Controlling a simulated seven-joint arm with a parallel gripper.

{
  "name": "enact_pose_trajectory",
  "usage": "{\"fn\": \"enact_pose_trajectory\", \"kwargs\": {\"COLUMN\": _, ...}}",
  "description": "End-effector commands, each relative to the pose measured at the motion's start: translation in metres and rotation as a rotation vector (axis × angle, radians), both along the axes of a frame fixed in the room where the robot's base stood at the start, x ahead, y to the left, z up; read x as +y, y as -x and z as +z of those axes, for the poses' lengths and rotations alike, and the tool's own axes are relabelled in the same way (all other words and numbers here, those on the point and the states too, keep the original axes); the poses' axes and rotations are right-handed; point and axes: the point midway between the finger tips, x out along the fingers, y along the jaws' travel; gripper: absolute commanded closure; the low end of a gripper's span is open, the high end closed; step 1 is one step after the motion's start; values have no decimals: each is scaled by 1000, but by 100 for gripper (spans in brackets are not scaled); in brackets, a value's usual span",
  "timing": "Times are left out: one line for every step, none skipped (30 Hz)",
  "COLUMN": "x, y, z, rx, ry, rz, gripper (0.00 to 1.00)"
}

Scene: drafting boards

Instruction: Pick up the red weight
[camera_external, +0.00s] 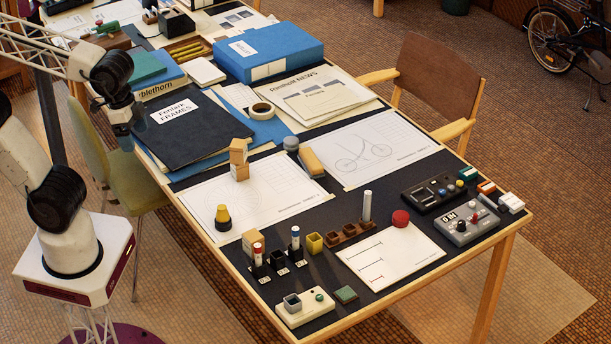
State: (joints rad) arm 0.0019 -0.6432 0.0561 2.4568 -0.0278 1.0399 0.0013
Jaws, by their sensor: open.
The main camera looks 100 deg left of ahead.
Motion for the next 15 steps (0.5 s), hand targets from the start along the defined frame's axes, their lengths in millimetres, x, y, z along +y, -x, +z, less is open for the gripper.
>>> {"fn": "enact_pose_trajectory", "kwargs": {"x": 0, "y": -5, "z": 1, "rx": 3, "ry": 14, "rz": 18, "gripper": 16}}
{"fn": "enact_pose_trajectory", "kwargs": {"x": 0, "y": -9, "z": 2, "rx": 4, "ry": 22, "rz": 31, "gripper": 16}}
{"fn": "enact_pose_trajectory", "kwargs": {"x": -1, "y": -13, "z": 4, "rx": 5, "ry": 35, "rz": 46, "gripper": 16}}
{"fn": "enact_pose_trajectory", "kwargs": {"x": -1, "y": -16, "z": 5, "rx": 5, "ry": 45, "rz": 59, "gripper": 16}}
{"fn": "enact_pose_trajectory", "kwargs": {"x": -1, "y": -20, "z": 7, "rx": 6, "ry": 56, "rz": 74, "gripper": 16}}
{"fn": "enact_pose_trajectory", "kwargs": {"x": -2, "y": -26, "z": 9, "rx": 7, "ry": 71, "rz": 95, "gripper": 16}}
{"fn": "enact_pose_trajectory", "kwargs": {"x": -2, "y": -31, "z": 10, "rx": 9, "ry": 85, "rz": 111, "gripper": 16}}
{"fn": "enact_pose_trajectory", "kwargs": {"x": -2, "y": -36, "z": 12, "rx": 10, "ry": 99, "rz": 131, "gripper": 16}}
{"fn": "enact_pose_trajectory", "kwargs": {"x": -2, "y": -44, "z": 15, "rx": 12, "ry": 120, "rz": 159, "gripper": 16}}
{"fn": "enact_pose_trajectory", "kwargs": {"x": -2, "y": -50, "z": 17, "rx": 13, "ry": 136, "rz": 181, "gripper": 16}}
{"fn": "enact_pose_trajectory", "kwargs": {"x": -2, "y": -57, "z": 18, "rx": 17, "ry": 156, "rz": 206, "gripper": 16}}
{"fn": "enact_pose_trajectory", "kwargs": {"x": -2, "y": -67, "z": 22, "rx": 18, "ry": 181, "rz": 240, "gripper": 16}}
{"fn": "enact_pose_trajectory", "kwargs": {"x": -2, "y": -75, "z": 24, "rx": 22, "ry": 202, "rz": 268, "gripper": 16}}
{"fn": "enact_pose_trajectory", "kwargs": {"x": -2, "y": -83, "z": 26, "rx": 25, "ry": 223, "rz": 296, "gripper": 16}}
{"fn": "enact_pose_trajectory", "kwargs": {"x": -1, "y": -93, "z": 29, "rx": 28, "ry": 251, "rz": 334, "gripper": 16}}
